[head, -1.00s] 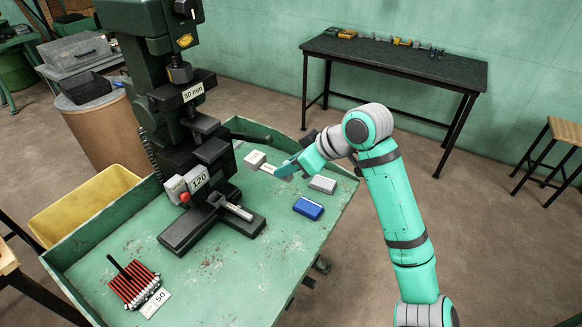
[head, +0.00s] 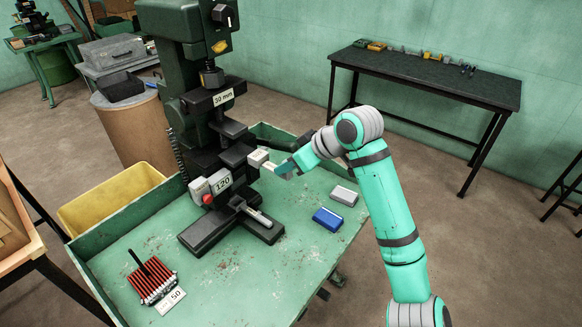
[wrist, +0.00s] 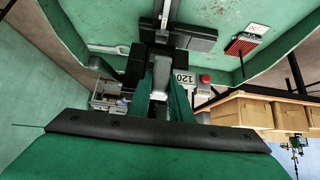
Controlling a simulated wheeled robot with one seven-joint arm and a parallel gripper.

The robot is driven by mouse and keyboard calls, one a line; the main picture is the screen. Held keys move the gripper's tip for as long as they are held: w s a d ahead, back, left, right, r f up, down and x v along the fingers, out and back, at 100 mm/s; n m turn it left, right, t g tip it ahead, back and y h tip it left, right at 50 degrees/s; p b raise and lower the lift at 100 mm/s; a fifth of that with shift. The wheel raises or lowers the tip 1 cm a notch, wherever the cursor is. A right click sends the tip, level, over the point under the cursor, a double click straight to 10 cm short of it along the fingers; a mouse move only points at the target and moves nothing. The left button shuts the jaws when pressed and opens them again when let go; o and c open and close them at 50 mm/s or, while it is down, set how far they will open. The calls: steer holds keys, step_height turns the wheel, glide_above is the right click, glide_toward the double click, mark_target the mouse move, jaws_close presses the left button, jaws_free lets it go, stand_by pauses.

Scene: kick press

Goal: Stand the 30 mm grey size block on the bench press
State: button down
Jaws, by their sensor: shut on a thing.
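My gripper (head: 279,168) is shut on a pale grey block (head: 258,158), held above the bench just right of the press head. The block also shows between my fingers in the wrist view (wrist: 160,72). The dark bench press (head: 212,130) stands on the green bench and carries a "30 mm" sign (head: 222,97). Its dark base (head: 212,232) has a light metal bar (head: 258,216) on it, below and left of my gripper. I cannot tell in the head view whether the held block touches the press.
A second grey block (head: 344,195) and a blue block (head: 328,218) lie on the bench (head: 245,275) at the right. A counter reading 120 (head: 222,183) and red button sit on the press.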

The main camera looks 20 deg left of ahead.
mark_target(261, 157)
steer(key=shift+a, duration=0.15)
steer(key=shift+w+a, duration=0.4)
steer(key=shift+a, duration=0.35)
steer(key=shift+a, duration=0.1)
steer(key=shift+a, duration=0.7)
steer(key=shift+w, duration=0.1)
steer(key=shift+w+a, duration=0.4)
steer(key=shift+a, duration=0.45)
steer(key=shift+w+a, duration=0.25)
steer(key=shift+a, duration=0.05)
steer(key=shift+a, duration=0.85)
